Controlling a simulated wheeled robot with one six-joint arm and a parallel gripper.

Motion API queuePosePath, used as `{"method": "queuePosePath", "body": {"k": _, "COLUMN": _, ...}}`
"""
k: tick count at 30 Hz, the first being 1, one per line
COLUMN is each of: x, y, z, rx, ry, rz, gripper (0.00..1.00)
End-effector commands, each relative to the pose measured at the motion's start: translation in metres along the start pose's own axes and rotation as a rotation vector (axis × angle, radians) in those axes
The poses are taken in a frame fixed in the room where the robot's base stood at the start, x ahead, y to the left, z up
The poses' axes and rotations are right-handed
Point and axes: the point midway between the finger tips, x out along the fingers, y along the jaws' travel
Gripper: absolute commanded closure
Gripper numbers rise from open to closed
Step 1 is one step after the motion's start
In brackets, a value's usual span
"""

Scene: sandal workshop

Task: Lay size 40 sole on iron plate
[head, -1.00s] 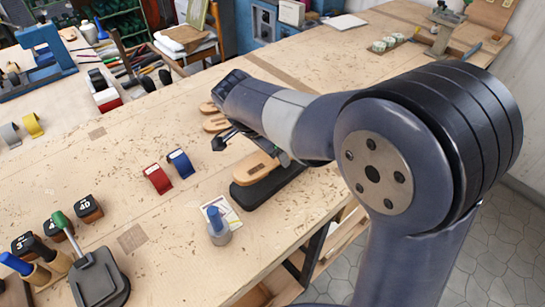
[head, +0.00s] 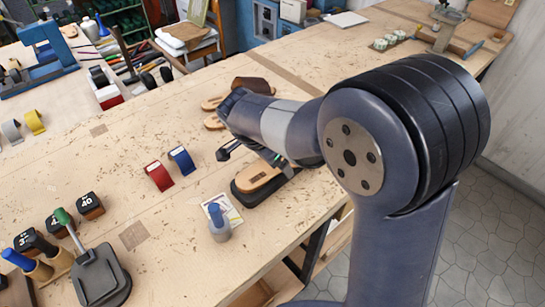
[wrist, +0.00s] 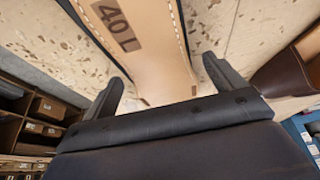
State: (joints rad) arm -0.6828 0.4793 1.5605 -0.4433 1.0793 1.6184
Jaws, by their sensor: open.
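A tan sole (head: 256,180) lies on the black iron plate (head: 243,201) near the bench's front edge in the head view. In the wrist view a tan sole (wrist: 150,62) marked "40 L" runs up between the two fingers, with dark strips along its sides. My gripper (wrist: 165,80) is open, one finger on each side of the sole's near end, with gaps between. In the head view my gripper (head: 250,155) hangs at the sole's far end, partly hidden by my arm. I cannot tell how much of the sole rests on the plate.
Other soles (head: 212,104) and a brown leather piece (head: 253,85) lie behind my arm.

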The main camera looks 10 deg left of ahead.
Motion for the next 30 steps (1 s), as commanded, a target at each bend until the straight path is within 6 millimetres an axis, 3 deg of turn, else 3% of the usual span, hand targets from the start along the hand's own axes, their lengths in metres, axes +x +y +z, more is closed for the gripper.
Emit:
{"method": "queuePosePath", "body": {"k": 10, "x": -0.01, "y": -0.001, "z": -0.001, "rx": 0.001, "ry": 0.001, "rz": -0.004, "gripper": 0.11}}
{"method": "queuePosePath", "body": {"k": 24, "x": -0.104, "y": -0.001, "z": 0.0, "rx": 0.0, "ry": 0.0, "rz": -0.004, "gripper": 0.11}}
{"method": "queuePosePath", "body": {"k": 30, "x": -0.12, "y": 0.0, "z": 0.0, "rx": 0.0, "ry": 0.0, "rz": -0.001, "gripper": 0.11}}
